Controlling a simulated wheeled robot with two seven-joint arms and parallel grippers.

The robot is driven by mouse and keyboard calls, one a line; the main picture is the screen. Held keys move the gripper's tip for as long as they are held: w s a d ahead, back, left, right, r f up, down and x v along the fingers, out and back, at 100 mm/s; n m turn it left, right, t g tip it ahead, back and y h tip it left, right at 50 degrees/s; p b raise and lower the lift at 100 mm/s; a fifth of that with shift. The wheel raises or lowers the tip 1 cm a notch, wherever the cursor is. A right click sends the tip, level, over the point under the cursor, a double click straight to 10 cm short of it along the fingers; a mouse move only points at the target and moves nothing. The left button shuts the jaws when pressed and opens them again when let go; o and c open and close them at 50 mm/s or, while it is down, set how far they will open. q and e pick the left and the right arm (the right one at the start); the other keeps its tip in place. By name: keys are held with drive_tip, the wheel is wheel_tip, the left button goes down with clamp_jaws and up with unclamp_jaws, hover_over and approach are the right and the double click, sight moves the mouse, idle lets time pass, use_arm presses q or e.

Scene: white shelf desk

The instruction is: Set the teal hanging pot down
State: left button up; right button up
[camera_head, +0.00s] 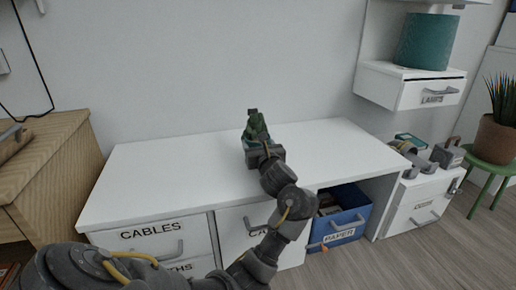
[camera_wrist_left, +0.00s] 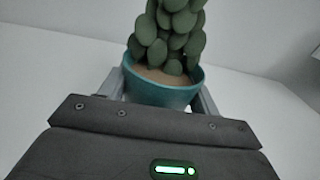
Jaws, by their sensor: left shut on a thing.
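The teal pot (camera_wrist_left: 160,92) holds a green plant with thick rounded leaves (camera_wrist_left: 168,35). In the left wrist view it is upright between the two grey fingers of my left gripper (camera_wrist_left: 158,102), which is shut on it. In the head view my left gripper (camera_head: 262,150) is over the white desk top (camera_head: 150,170), and the plant (camera_head: 256,124) shows just beyond it. The pot is mostly hidden there behind the gripper. I cannot tell whether its base touches the desk top. My right gripper is not in view.
The desk top is clear around the gripper. Below it are drawers marked CABLES (camera_head: 150,235) and an open blue PAPER drawer (camera_head: 340,228). A teal cylinder (camera_head: 427,41) stands on the LAMPS shelf (camera_head: 410,88) at right. A potted plant (camera_head: 497,135) is on a green stool.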

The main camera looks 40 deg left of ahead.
use_arm(q)
drive_tip(key=shift+f, duration=0.2)
drive_tip(key=o, duration=1)
drive_tip(key=shift+o, duration=1.4)
drive_tip(key=shift+r, duration=0.1)
